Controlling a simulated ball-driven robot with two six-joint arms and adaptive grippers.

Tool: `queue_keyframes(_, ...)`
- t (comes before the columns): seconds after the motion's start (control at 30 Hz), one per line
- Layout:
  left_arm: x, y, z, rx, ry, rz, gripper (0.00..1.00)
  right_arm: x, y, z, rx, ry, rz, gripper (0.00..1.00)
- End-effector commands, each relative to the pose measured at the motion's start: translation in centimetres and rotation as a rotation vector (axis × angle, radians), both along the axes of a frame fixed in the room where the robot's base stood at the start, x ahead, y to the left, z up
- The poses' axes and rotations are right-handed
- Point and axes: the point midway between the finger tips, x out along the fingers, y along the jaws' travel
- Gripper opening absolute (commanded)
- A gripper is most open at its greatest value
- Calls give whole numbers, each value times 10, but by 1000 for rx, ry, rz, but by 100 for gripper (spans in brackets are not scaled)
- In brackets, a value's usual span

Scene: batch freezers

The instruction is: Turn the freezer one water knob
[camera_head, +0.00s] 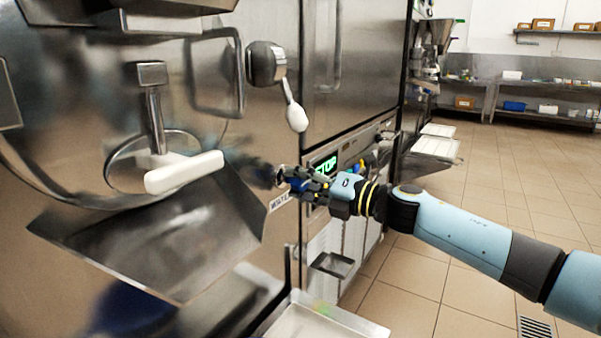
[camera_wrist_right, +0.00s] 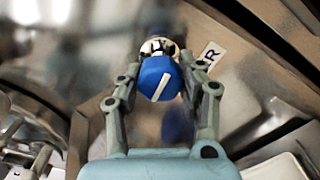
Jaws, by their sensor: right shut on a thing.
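The water knob is a round blue knob with a white stripe, clear in the right wrist view (camera_wrist_right: 160,78). It sits on the steel freezer front (camera_head: 90,60), beside a white label (camera_head: 279,201) that also shows in the right wrist view (camera_wrist_right: 211,55). My right gripper (camera_head: 288,180) reaches in from the right and is shut on the knob. In the right wrist view its two fingers (camera_wrist_right: 160,84) stand on either side of the knob. In the head view the fingers mostly hide the knob. My left gripper is not in view.
A steel chute (camera_head: 165,240) juts out left of the knob, below a white handle (camera_head: 184,172). A white-tipped lever (camera_head: 296,117) hangs above. A lit green display (camera_head: 326,165) is just behind my gripper. Tiled floor (camera_head: 500,190) is open on the right.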

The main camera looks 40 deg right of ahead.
Motion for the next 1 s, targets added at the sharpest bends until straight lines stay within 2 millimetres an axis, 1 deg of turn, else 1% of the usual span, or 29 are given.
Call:
queue_keyframes(0.03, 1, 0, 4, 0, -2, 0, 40, 1, -1, 3, 17, 6, -3, 6)
queue_keyframes(0.2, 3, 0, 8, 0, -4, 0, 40, 1, -1, 2, 62, 26, -2, 6)
queue_keyframes(0.73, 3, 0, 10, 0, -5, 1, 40, 0, -1, 0, 82, 35, -3, 6)
queue_keyframes(0.77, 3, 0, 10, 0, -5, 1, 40, 0, -1, 0, 82, 35, -3, 40)
queue_keyframes(0.93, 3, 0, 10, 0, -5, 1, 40, 0, -1, 0, 82, 35, -2, 62)
queue_keyframes(1.0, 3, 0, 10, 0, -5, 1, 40, 0, -1, 0, 81, 34, -1, 63)
